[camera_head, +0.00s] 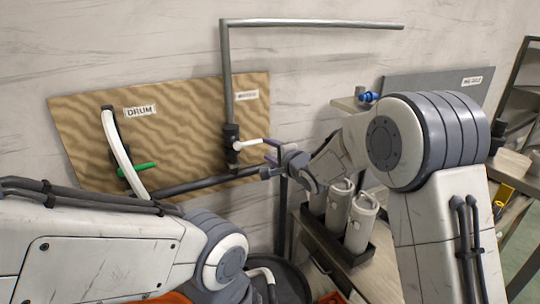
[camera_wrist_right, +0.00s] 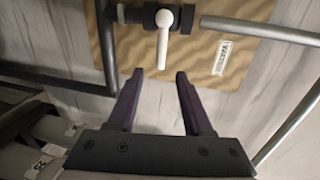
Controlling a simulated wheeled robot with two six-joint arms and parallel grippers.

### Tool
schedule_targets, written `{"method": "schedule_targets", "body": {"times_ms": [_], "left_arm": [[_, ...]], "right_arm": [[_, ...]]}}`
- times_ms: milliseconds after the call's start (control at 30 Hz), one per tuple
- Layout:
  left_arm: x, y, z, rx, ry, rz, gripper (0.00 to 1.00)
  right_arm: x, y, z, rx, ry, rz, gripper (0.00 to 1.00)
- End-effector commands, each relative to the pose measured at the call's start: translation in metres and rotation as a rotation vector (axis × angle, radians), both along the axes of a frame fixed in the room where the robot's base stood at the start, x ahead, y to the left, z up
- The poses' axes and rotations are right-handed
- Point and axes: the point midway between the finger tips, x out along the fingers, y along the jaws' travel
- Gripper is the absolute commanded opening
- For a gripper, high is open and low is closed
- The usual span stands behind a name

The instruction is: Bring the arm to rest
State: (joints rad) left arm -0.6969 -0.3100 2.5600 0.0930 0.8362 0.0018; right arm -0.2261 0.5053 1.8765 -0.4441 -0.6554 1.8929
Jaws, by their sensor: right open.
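My right gripper (camera_head: 268,158) is in front of the wooden board (camera_head: 190,135), close to a valve with a white lever (camera_head: 248,144). In the right wrist view the gripper's two dark fingers (camera_wrist_right: 159,75) are apart with nothing between them. The white lever (camera_wrist_right: 163,40) lies just beyond the fingertips and looks apart from them. My right arm is stretched out toward the board. My left arm comes in from the left, and its gripper is out of view.
A drum label (camera_head: 140,111), green lever (camera_head: 136,167) and white hose (camera_head: 122,150) are on the board's left. Grey pipe (camera_head: 228,70) runs up the wall. Pale canisters (camera_head: 361,222) stand in a dark tray below my right arm. Shelving (camera_head: 520,100) stands far right.

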Motion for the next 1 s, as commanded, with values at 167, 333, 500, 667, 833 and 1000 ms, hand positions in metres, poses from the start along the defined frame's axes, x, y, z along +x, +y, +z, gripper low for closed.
{"method": "schedule_targets", "body": {"times_ms": [167,333,500,667,833,1000], "left_arm": [[0.000,0.000,-0.001,0.000,0.000,0.000,0.50],[0.000,0.000,-0.001,0.000,0.000,0.000,0.50],[0.000,0.000,-0.006,0.000,0.000,0.000,0.50],[0.000,0.000,-0.018,0.000,0.000,0.000,0.50],[0.000,0.000,-0.031,0.000,0.000,-0.001,0.50],[0.000,0.000,-0.041,0.000,0.000,-0.001,0.50]], "right_arm": [[-0.002,-0.001,0.001,0.000,0.000,0.000,0.51],[-0.002,-0.001,0.001,-0.002,0.000,0.000,0.51],[-0.024,0.005,-0.009,-0.147,0.020,0.012,0.51],[-0.097,0.011,-0.041,-0.535,0.102,0.116,0.51],[-0.213,0.001,-0.086,-0.973,0.212,0.419,0.51],[-0.333,-0.022,-0.121,-1.266,0.272,0.843,0.51]]}}
